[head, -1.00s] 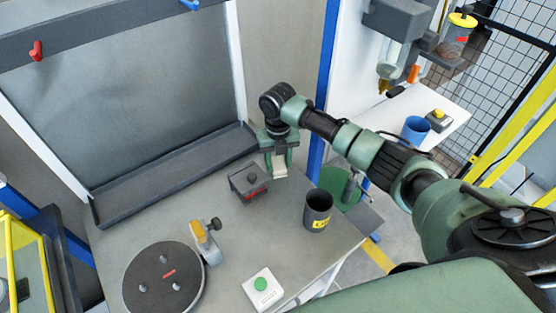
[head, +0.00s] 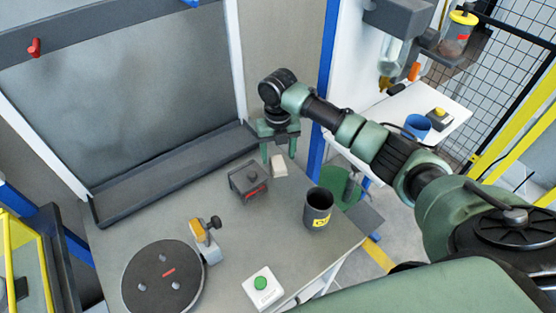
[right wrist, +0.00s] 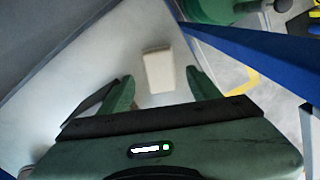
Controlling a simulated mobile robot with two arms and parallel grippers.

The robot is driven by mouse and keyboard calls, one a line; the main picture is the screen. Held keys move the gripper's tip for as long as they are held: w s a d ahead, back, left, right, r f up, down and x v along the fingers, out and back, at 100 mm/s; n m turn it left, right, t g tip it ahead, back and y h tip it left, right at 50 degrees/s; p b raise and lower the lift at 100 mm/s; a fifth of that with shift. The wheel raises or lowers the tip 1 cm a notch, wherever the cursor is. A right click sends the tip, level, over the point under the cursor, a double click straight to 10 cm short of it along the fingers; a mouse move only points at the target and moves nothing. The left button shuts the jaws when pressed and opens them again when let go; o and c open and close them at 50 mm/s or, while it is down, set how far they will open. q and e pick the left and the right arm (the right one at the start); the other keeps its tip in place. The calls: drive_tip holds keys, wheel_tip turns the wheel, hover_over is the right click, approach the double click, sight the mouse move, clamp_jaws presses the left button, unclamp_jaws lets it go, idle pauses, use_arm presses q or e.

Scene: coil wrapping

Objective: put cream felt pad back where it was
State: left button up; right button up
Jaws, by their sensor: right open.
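The cream felt pad (head: 279,165) is a small pale block at the back right of the grey worktable (head: 235,225), just right of a dark grey box. My right gripper (head: 279,152) is open, with its fingers above and behind the pad and apart from it. In the right wrist view the pad (right wrist: 158,71) lies on a pale surface, just beyond and between the open fingertips (right wrist: 158,78). My left gripper is not in view.
Close to the pad stand the dark grey box (head: 249,181) and a dark cup (head: 318,207) with a yellow label. A black round plate (head: 160,285), a small clamp (head: 205,240) and a green-button box (head: 262,288) stand nearer. The table middle is clear.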

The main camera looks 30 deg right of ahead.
sight(278, 162)
wheel_tip(278, 162, up, 9)
drive_tip(key=b, duration=0.1)
idle(0.6)
